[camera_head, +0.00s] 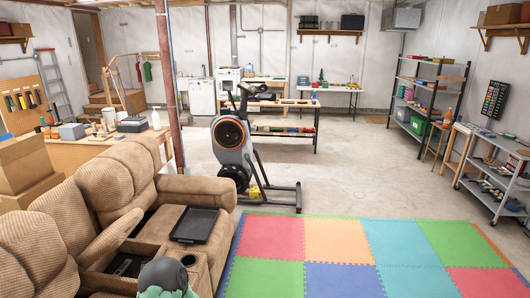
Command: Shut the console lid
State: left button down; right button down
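The tan corduroy recliner sofa (55,238) fills the lower left of the head view. Its console has an open compartment with a dark inside (127,264). The padded console lid (111,238) stands raised and tilted back behind this opening, towards the backrests. A cup holder (189,260) is in the console's front part. Neither of my grippers shows in this view.
A black tray (200,223) lies on the seat beyond the console. A teal and grey object (165,277) at the bottom edge partly covers the console front. An exercise bike (233,135) stands beyond the sofa. A coloured foam mat (335,243) covers open floor at right.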

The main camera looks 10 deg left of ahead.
aim_at(112, 237)
jog(key=i+l+u, duration=0.1)
jog(key=i+u, duration=0.15)
jog(key=i, duration=1.7)
jog(key=i+u, duration=0.5)
jog(key=i+l+u, duration=0.15)
jog(key=i+u, duration=0.3)
